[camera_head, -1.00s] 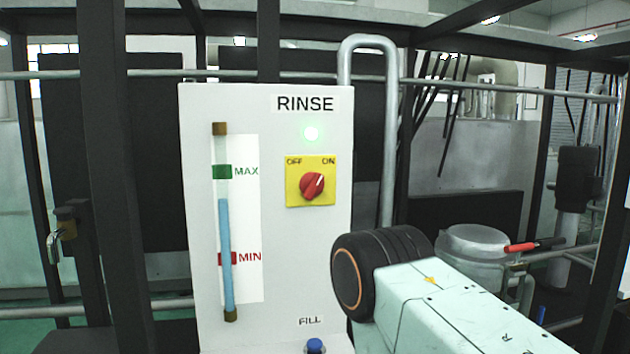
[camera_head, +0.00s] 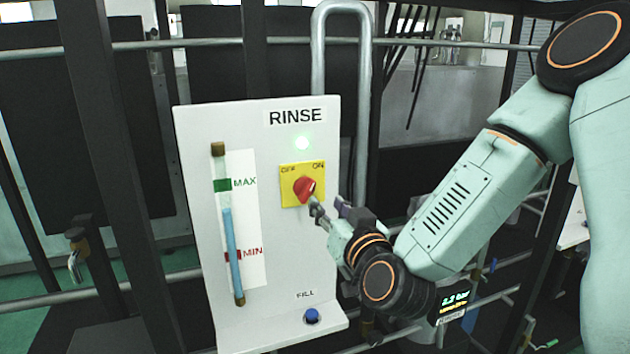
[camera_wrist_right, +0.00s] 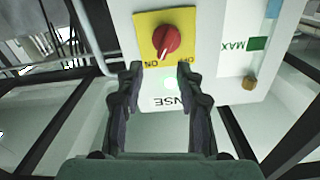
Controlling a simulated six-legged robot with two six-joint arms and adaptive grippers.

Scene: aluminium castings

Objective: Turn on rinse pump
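The white rinse panel (camera_head: 262,300) stands in front of me, with a red rotary knob (camera_head: 304,187) on a yellow OFF/ON plate (camera_head: 289,171). The knob's pale mark points toward ON, also in the wrist view, where the knob (camera_wrist_right: 168,41) and plate (camera_wrist_right: 149,20) appear upside down. The round green light (camera_head: 303,143) above it is lit. My right gripper (camera_head: 315,209) is just in front of the knob's lower right. In the wrist view my right gripper (camera_wrist_right: 159,76) is open and empty, its fingertips at the plate's edge, apart from the knob. My left gripper is out of view.
A sight tube (camera_head: 229,225) with blue liquid between MIN and MAX is on the panel's left. A blue FILL button (camera_head: 312,316) is low on the panel. A grey pipe (camera_head: 319,60) rises behind it.

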